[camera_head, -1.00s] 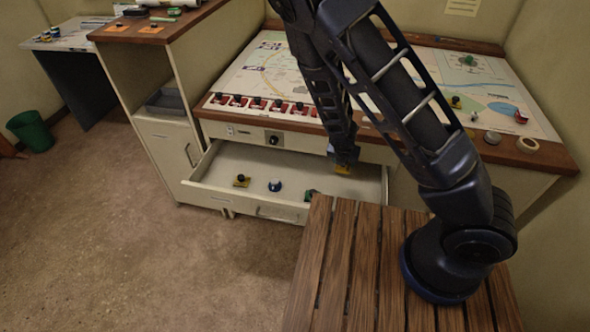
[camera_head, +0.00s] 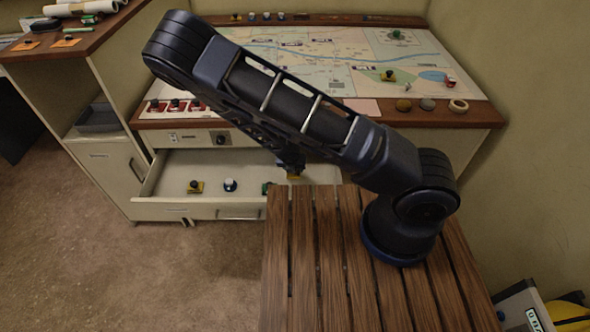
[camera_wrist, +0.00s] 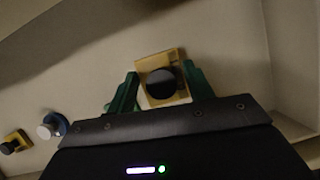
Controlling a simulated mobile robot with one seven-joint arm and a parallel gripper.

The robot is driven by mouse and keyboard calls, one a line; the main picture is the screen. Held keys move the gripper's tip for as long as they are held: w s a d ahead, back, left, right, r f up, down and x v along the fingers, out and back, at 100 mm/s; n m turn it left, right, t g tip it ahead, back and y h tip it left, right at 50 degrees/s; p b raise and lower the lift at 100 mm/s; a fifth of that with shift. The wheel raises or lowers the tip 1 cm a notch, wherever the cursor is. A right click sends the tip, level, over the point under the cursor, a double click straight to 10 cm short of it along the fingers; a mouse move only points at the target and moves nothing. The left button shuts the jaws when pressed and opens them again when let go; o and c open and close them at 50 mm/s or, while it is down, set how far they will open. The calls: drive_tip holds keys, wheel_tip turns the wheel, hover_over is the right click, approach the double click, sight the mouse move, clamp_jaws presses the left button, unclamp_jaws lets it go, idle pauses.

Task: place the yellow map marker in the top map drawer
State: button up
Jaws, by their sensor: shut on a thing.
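The map drawer (camera_head: 150,188) is pulled open below the map table, its white interior visible. My gripper (camera_head: 292,168) is low at the drawer's right part, partly behind my arm. It is shut on a yellow map marker (camera_head: 294,178) with a black knob. In the wrist view the green fingertips (camera_wrist: 158,88) grip the yellow block (camera_wrist: 160,62) from both sides, the pale drawer floor beneath. I cannot tell whether the marker touches the floor. Another yellow marker (camera_head: 195,187), a blue-and-white marker (camera_head: 230,185) and a partly hidden green thing (camera_head: 266,188) lie in the drawer.
A slatted wooden surface (camera_head: 300,270) in front covers the drawer's right front. The map table (camera_head: 300,60) above carries a yellow marker (camera_head: 388,75) and a tape roll (camera_head: 458,106). A cabinet (camera_head: 115,170) stands left. The drawer's left part has bare floor.

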wheel_tip(320, 180, down, 4)
drive_tip(key=shift+f, duration=0.1)
drive_tip(key=shift+w+d+f, duration=0.15)
drive_tip(key=shift+w, duration=0.5)
drive_tip(key=shift+w+d+f, duration=0.15)
drive_tip(key=shift+w, duration=0.55)
drive_tip(key=shift+w+d+f, duration=0.15)
drive_tip(key=shift+w, duration=0.5)
drive_tip(key=shift+f, duration=0.15)
drive_tip(key=shift+f, duration=0.15)
drive_tip(key=o, duration=1)
drive_tip(key=shift+v, duration=6.15)
